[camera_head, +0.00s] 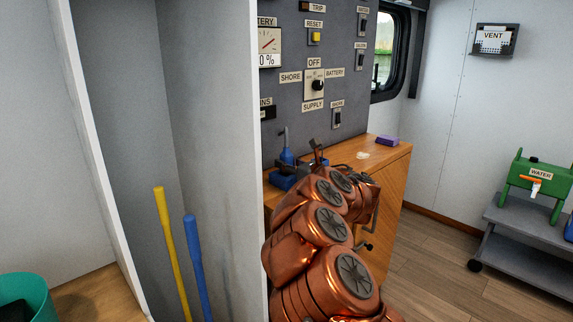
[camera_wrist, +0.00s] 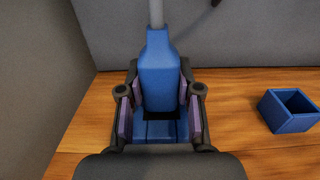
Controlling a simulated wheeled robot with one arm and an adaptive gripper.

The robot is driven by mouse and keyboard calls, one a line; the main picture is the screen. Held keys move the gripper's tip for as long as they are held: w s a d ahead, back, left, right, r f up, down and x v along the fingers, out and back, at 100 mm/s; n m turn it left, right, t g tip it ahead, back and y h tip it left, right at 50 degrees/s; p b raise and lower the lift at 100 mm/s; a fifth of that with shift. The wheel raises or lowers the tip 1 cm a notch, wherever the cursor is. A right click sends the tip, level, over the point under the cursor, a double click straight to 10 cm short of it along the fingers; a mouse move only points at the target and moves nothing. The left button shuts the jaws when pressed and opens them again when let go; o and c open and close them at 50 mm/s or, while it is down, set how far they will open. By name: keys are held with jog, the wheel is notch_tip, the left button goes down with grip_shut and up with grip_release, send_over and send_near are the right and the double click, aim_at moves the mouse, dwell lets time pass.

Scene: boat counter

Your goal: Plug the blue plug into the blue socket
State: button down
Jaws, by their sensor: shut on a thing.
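My gripper (camera_wrist: 160,115) is shut on the blue plug (camera_wrist: 159,68), its purple pads on either side. The plug stands roughly upright, with a grey cable rising from its top and a dark lower end. A blue block (camera_wrist: 159,132) shows below the plug, between the jaws; I cannot tell whether they touch or whether this is the blue socket. In the head view the plug (camera_head: 287,157) is at the counter's left end, above a blue piece (camera_head: 283,183); my arm hides much of this area.
An open-topped blue box (camera_wrist: 288,110) lies on the wooden counter (camera_wrist: 80,140) to the right. A grey panel (camera_head: 290,105) with switches rises behind. A purple block (camera_head: 387,141) lies at the counter's far end. A pale partition (camera_head: 215,160) stands close on the left.

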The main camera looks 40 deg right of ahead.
jog(key=shift+f+b, duration=0.35)
jog(key=c, duration=0.7)
grip_release()
jog(key=s, duration=1.2)
jog(key=shift+a, duration=0.15)
jog(key=shift+r, duration=0.1)
